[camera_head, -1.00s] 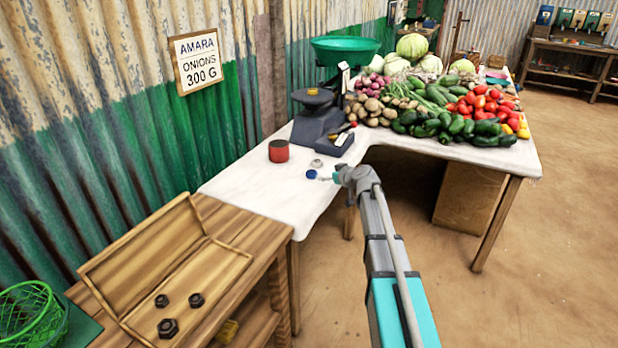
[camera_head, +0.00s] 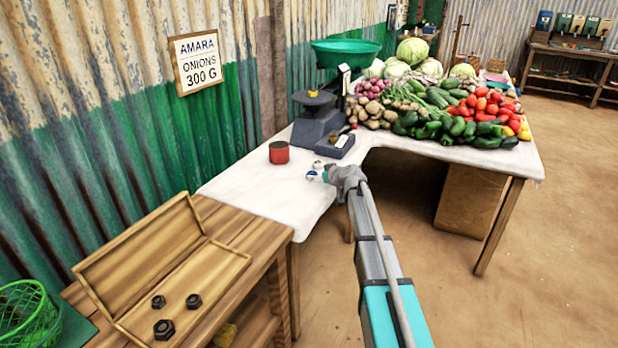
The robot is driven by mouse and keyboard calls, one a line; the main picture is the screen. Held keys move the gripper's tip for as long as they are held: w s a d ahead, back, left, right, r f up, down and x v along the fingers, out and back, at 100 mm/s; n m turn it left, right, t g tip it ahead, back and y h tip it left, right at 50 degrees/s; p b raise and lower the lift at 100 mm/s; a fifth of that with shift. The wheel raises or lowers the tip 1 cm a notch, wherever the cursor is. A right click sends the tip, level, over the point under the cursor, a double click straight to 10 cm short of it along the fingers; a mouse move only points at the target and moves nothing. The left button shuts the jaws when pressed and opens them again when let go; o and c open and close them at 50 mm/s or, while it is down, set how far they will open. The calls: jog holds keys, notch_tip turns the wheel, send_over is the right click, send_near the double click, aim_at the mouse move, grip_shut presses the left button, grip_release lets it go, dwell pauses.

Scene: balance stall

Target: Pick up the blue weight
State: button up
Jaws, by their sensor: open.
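The blue weight (camera_head: 312,176) is small and lies on the white-topped table (camera_head: 250,198), near its right edge. My gripper (camera_head: 322,173) is right at the blue weight, coming in from the right, and partly covers it. The gripper is open. The fingers are small in this view, and I cannot tell whether they are around the weight or just beside it. A small grey weight (camera_head: 318,165) sits just behind the blue one.
A red tin (camera_head: 279,153) stands left of the weights. A balance scale (camera_head: 318,118) with a green pan (camera_head: 345,50) stands behind. Vegetables cover the far table. A wooden box (camera_head: 180,290) with dark nuts is at the front left.

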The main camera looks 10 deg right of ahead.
aim_at(312, 172)
jog(key=shift+b+x, duration=0.75)
jog(key=shift+x, duration=1.55)
jog(key=shift+r, duration=0.1)
grip_shut()
jog(key=shift+r, duration=0.15)
notch_tip(312, 172, up, 3)
jog(key=p, duration=0.3)
jog(key=s+d+r+p, duration=0.9)
jog(key=s+d+p, duration=0.1)
jog(key=shift+r, duration=0.35)
